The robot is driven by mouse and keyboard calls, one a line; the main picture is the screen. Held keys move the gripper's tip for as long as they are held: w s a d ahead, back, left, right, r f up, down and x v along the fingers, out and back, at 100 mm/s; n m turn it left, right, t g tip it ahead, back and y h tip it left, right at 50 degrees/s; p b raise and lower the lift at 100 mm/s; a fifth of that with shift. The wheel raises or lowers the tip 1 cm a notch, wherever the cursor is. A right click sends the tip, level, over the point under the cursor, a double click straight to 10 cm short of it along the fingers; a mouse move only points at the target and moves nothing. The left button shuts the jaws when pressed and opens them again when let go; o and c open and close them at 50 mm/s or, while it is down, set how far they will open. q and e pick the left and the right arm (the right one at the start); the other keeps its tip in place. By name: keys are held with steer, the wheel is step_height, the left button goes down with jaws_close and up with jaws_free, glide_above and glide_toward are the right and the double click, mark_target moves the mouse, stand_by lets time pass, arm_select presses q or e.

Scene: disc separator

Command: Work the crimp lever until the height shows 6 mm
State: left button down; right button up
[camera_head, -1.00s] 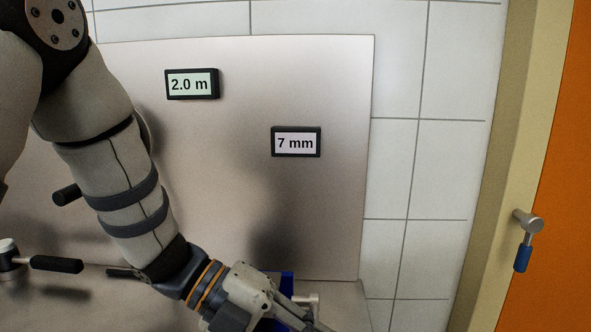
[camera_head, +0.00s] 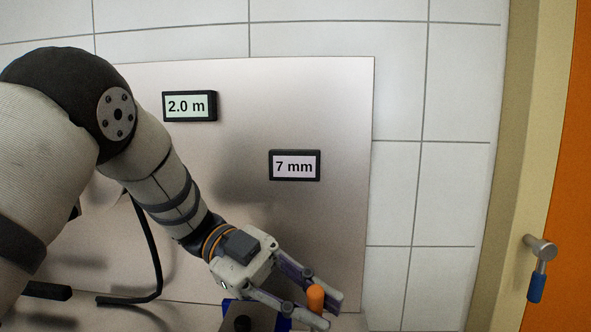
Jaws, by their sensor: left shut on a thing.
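The height display (camera_head: 295,166) on the metal panel reads "7 mm". My left gripper (camera_head: 325,308) is at the bottom of the view, shut on an orange-ended lever handle (camera_head: 315,297). The orange end sticks up between its fingers. I take this to be the crimp lever; its lower part is hidden by the fingers and the frame edge. A blue part (camera_head: 228,305) with a dark knob-like piece (camera_head: 240,322) shows just below the gripper's body. My right gripper is not in view.
A second display (camera_head: 189,106) reads "2.0 m". A dark curved rod (camera_head: 152,250) and a black handle (camera_head: 45,290) are at the left, near my arm. A blue-gripped handle (camera_head: 537,280) is at the right by an orange panel (camera_head: 583,180). The panel's right side is clear.

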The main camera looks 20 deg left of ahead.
arm_select(q)
steer(key=shift+w+r, duration=0.1)
steer(key=shift+r, duration=0.1)
